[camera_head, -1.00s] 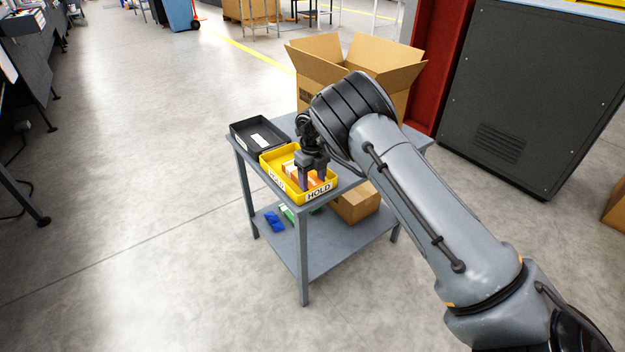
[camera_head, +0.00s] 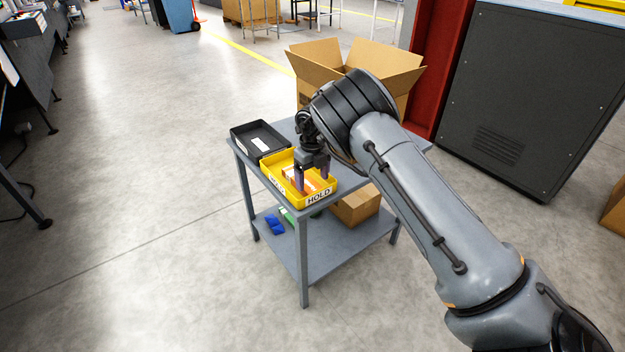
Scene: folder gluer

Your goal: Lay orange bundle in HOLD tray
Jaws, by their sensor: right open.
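The yellow HOLD tray (camera_head: 331,187) stands on the grey table, with HOLD labels on its walls. An orange bundle (camera_head: 313,181) with a pale band lies inside the tray, partly hidden by my right gripper. My right gripper (camera_head: 312,184) points down into the tray with its fingers apart, one on each side of the bundle. It is open; whether a finger touches the bundle I cannot tell. My left gripper is not in view.
A black tray (camera_head: 242,140) sits beside the yellow one on the grey table (camera_head: 338,190). An open cardboard box (camera_head: 312,66) stands behind. The lower shelf (camera_head: 322,255) holds a closed carton (camera_head: 357,205) and blue pieces (camera_head: 274,224). A dark cabinet (camera_head: 520,95) stands at right.

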